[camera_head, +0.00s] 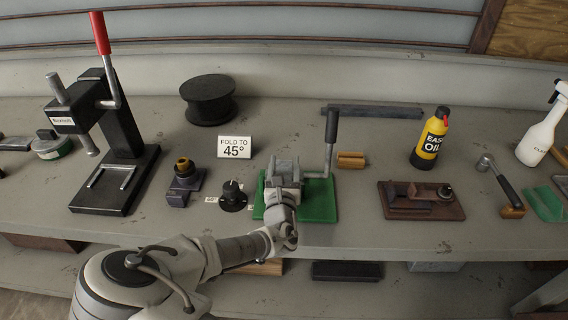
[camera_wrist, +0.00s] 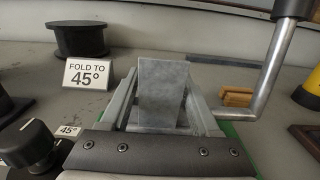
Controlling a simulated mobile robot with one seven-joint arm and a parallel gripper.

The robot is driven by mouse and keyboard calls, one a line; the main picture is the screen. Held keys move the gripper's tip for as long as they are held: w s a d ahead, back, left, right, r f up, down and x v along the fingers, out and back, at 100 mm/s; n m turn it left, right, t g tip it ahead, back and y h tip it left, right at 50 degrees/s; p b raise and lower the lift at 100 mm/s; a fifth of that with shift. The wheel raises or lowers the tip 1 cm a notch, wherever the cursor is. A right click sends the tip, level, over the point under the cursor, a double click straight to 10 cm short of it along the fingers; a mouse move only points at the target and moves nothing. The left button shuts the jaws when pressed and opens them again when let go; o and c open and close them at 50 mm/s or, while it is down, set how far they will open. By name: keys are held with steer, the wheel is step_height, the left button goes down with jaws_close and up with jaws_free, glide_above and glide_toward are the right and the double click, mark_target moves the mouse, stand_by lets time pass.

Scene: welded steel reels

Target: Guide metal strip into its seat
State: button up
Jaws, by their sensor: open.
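The small bending tool (camera_head: 284,168) stands on a green base (camera_head: 322,201) at the middle of the bench, with a crank lever (camera_head: 331,140) upright at its right. In the wrist view, a flat grey metal plate, seemingly the strip (camera_wrist: 161,92), stands tilted between the grey sides of the tool (camera_wrist: 204,116). Its lower end and any seat are hidden behind the dark bolted edge at the bottom. My gripper (camera_head: 284,192) is open and close in front of the tool; its fingertips cannot be made out clearly, nor whether they touch the strip.
A sign reading "FOLD TO 45°" (camera_head: 235,147) and a black dial knob (camera_head: 233,195) stand left of the tool. The lever (camera_wrist: 272,75) rises close on the right.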

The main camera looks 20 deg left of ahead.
mark_target(285, 174)
steer(key=shift+s+d+f, duration=0.15)
steer(key=shift+d+f, duration=0.1)
steer(key=shift+f, duration=0.15)
steer(key=shift+v, duration=1.55)
steer(key=shift+a, duration=0.15)
steer(key=o, duration=0.5)
